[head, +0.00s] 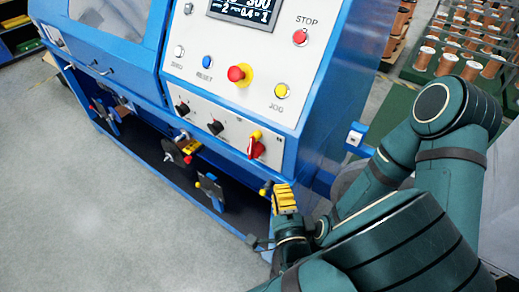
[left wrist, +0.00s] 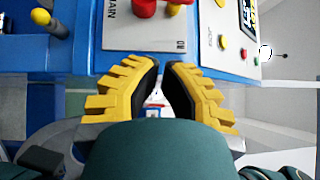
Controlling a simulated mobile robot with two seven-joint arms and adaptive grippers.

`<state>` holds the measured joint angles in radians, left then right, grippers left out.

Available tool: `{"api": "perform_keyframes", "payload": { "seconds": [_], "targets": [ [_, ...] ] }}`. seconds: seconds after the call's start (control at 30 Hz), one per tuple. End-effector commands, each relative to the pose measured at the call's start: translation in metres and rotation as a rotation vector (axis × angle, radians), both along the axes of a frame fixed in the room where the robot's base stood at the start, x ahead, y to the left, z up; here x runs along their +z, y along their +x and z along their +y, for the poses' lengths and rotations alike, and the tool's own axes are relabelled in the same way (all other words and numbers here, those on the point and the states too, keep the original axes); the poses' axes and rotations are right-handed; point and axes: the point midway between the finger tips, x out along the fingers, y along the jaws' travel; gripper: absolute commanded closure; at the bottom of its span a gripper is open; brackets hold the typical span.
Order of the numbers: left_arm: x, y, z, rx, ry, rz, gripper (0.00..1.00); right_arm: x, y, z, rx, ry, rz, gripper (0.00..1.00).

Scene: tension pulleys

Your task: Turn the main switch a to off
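The main switch (head: 256,147) is a red handle with a yellow part, low on the right of the machine's pale control panel. Its handle position is too small to tell. In the left wrist view the red handle (left wrist: 143,6) shows at the top edge beside the "MAIN" label, partly cut off. My left gripper (head: 284,198) is below and right of the switch, apart from it. In the left wrist view its yellow fingers (left wrist: 160,66) have tips almost together, with nothing between them. My right gripper is not in view.
The panel (head: 225,55) also carries a red emergency button (head: 236,74), a yellow jog button (head: 281,91), a stop button (head: 300,37) and black knobs (head: 215,127). The blue machine frame (head: 318,125) is close to my left gripper. Spools (head: 447,64) stand at the back right. Open floor (head: 80,200) is at left.

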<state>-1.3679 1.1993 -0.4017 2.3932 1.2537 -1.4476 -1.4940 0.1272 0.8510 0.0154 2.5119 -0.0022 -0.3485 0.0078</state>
Motion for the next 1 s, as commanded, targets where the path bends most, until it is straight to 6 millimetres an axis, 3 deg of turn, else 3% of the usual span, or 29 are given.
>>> {"api": "perform_keyframes", "payload": {
  "seconds": [0.23, 0.67, 0.8, 1.0],
  "targets": [
    [0.004, 0.020, 0.003, 0.005, 0.009, -0.010, 1.00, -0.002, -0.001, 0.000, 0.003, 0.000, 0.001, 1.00],
    [0.010, 0.101, 0.016, 0.003, 0.007, -0.008, 1.00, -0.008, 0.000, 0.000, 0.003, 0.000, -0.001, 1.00],
    [0.012, 0.111, 0.034, 0.003, 0.008, -0.008, 1.00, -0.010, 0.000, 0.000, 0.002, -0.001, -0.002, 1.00],
    [0.014, 0.120, 0.045, 0.002, 0.007, -0.008, 1.00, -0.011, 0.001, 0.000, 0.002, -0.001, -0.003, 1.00]
  ]
}}
